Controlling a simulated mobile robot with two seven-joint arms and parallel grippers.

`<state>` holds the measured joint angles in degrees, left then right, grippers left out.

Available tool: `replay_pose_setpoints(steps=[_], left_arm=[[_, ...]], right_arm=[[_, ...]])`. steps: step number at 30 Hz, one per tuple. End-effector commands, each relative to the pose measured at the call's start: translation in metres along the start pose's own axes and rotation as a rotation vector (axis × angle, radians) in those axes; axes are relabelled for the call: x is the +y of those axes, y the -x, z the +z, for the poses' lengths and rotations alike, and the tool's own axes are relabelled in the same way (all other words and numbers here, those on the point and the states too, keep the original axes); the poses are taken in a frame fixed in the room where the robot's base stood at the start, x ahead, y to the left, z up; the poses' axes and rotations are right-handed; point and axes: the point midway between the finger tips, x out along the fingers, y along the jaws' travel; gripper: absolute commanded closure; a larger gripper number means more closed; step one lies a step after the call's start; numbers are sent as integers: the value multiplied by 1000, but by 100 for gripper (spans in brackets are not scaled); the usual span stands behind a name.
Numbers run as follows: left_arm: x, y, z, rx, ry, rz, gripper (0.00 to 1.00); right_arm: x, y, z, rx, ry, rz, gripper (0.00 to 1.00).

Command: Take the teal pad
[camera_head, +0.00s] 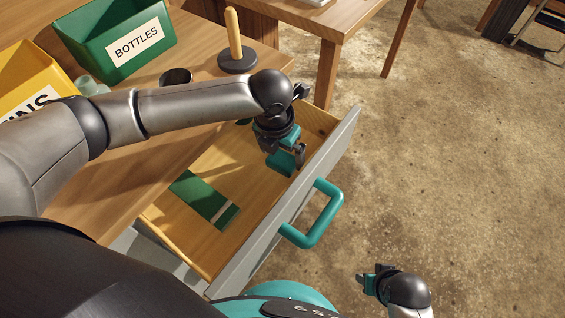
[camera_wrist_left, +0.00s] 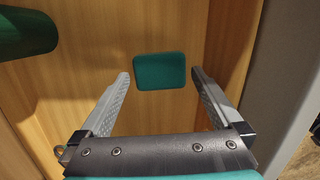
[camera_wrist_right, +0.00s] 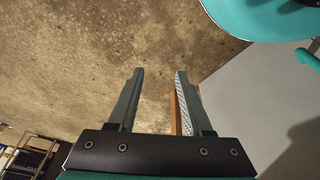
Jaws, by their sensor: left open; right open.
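The teal pad (camera_wrist_left: 160,71) is a small rounded rectangle lying on the wooden bottom of the open drawer (camera_head: 160,227), near its front wall. In the left wrist view it shows between and beyond the fingertips, apart from both. My left gripper (camera_head: 289,165) is open and empty, pointing down into the drawer.
A green card with a pale band (camera_head: 205,198) lies in the drawer. A dark green rounded object (camera_wrist_left: 25,30) is near the left gripper. The drawer front has a teal handle (camera_head: 323,220). On the table are a BOTTLES bin (camera_head: 100,32), a yellow bin (camera_head: 35,68) and a wooden peg (camera_head: 234,32).

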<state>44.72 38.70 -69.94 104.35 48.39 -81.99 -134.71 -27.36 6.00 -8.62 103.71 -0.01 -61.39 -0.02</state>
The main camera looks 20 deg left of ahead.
Motion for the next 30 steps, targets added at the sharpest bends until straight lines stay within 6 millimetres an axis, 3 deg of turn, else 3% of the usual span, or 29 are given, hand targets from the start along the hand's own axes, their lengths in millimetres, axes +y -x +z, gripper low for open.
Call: replay_pose_setpoints(steps=[6,15,30], left_arm=[[0,-14,0,1,0,1,0],[0,-14,0,0,0,1,0],[0,-14,0,0,0,1,55]], right_arm=[[1,10,-10,22,-1,2,50],[1,13,-12,25,-1,2,50],[0,13,-12,26,-1,1,50]])
